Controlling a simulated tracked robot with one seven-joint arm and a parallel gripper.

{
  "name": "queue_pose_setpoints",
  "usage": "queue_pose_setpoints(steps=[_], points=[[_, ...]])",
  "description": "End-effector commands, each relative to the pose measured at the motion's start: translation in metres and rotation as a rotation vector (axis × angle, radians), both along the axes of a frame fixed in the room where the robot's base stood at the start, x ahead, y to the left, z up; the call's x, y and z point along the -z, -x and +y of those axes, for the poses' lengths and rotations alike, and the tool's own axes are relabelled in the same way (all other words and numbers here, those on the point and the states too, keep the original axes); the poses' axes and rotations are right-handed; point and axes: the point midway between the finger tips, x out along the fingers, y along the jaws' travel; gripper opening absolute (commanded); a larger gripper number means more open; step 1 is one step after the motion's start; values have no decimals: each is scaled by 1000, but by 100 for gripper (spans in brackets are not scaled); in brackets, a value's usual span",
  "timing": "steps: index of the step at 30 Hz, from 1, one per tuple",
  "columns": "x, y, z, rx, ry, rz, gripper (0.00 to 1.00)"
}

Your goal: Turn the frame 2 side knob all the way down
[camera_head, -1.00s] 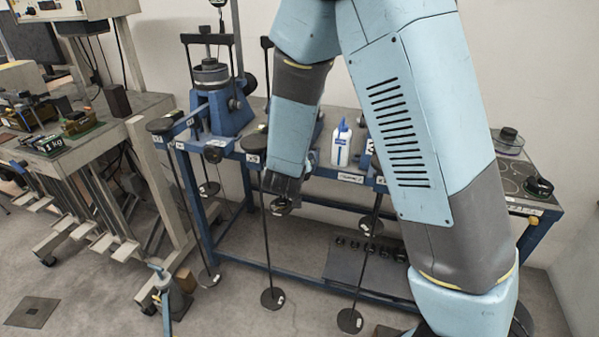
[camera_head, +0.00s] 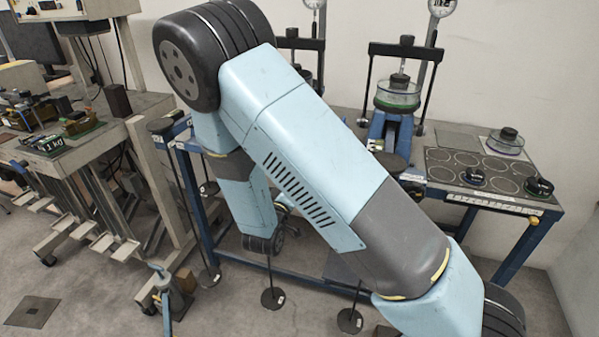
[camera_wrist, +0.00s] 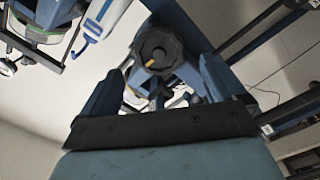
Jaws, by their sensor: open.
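In the wrist view a dark round knob (camera_wrist: 158,48) with a yellow mark on its face sits on a blue frame part (camera_wrist: 185,28). My gripper (camera_wrist: 160,70) is open, with one finger to each side of the knob. The knob lies around the fingertips; I cannot tell whether either finger touches it. In the head view my arm covers most of the middle lever frame (camera_head: 302,44), and its side knob is hidden there. My gripper is largely hidden behind my arm in that view.
The right lever frame (camera_head: 395,125) stands on the blue bench, beside a plate with dark discs (camera_head: 472,178). Hanging weights (camera_head: 272,298) stand low in front. A grey workbench (camera_head: 75,150) is at left.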

Motion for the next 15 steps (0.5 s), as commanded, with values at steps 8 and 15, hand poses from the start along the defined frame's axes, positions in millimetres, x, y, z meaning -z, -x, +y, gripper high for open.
queue_pose_setpoints(steps=[8,15], points=[[0,-33,-13,3,0,0,96],[0,-60,-22,1,-2,-1,96]])
